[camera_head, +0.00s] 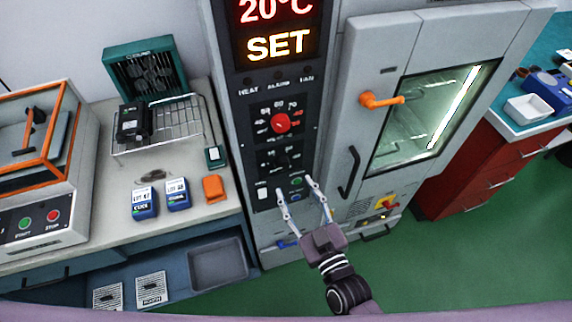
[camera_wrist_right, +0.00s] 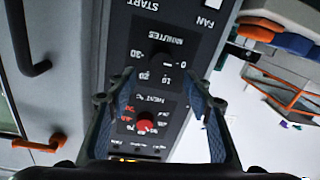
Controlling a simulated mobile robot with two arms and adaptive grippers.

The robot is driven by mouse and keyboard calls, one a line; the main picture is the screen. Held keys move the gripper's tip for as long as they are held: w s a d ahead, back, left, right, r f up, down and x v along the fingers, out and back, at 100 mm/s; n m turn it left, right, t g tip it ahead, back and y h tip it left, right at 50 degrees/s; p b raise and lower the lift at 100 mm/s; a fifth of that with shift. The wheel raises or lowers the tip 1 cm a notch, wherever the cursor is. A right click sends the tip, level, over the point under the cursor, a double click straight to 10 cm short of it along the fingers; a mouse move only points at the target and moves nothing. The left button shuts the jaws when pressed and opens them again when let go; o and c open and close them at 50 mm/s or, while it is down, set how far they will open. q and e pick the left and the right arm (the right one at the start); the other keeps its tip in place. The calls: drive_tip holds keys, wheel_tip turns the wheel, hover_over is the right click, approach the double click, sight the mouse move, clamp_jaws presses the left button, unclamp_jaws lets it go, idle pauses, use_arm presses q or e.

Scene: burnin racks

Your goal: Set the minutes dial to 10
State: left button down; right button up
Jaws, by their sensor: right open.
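The minutes dial (camera_head: 283,158) is a small black knob on the dark control panel, below a red knob (camera_head: 280,123). In the right wrist view, the minutes dial (camera_wrist_right: 165,58) appears upside down with numbers around it, including 0, 10 and 20. I cannot tell which number its pointer faces. My right gripper (camera_head: 294,186) is open and empty, in front of the lower panel, below the dial in the head view. In the wrist view its fingers (camera_wrist_right: 160,80) frame the dial's lower side, apart from it. My left gripper is not in view.
The display (camera_head: 275,45) reads 20°C and SET. To the right is a chamber door with an orange handle (camera_head: 382,100) and a black handle (camera_head: 349,172). A bench (camera_head: 100,205) with a wire rack stands left.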

sight(283, 167)
drive_tip(key=p+x, duration=0.1)
drive_tip(key=x, duration=0.5)
drive_tip(key=shift+w+a, duration=0.15)
drive_tip(key=shift+w, duration=0.05)
drive_tip(key=shift+w+a, duration=0.1)
drive_tip(key=shift+w, duration=0.2)
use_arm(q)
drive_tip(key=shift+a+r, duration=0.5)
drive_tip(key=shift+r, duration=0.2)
use_arm(e)
drive_tip(key=shift+c, duration=0.4)
drive_tip(key=c, duration=0.5)
drive_tip(key=shift+f, duration=0.1)
drive_tip(key=c, duration=0.6)
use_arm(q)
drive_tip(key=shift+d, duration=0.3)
use_arm(e)
drive_tip(key=shift+o, duration=0.2)
